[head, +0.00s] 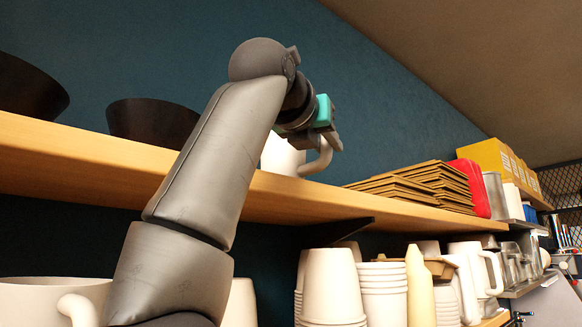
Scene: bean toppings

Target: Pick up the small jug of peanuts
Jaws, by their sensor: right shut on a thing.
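My right arm reaches up to the upper wooden shelf, and its gripper (324,138) is at a white jug (281,155) with a handle. The gripper is shut on the jug near its upper right side, by the handle. My arm hides the jug's left part, and the fingertips are mostly hidden. The jug is at the shelf edge; I cannot tell whether its base touches the shelf. Its contents do not show from this low angle. My left gripper is not in view.
The upper shelf (90,158) also holds two dark bowls (152,121) at left, stacked brown trays (425,184), a red item (469,186) and yellow boxes (490,160). Below stand stacked white cups (382,292), a cream bottle (419,288), white jugs and a large white mug (50,300).

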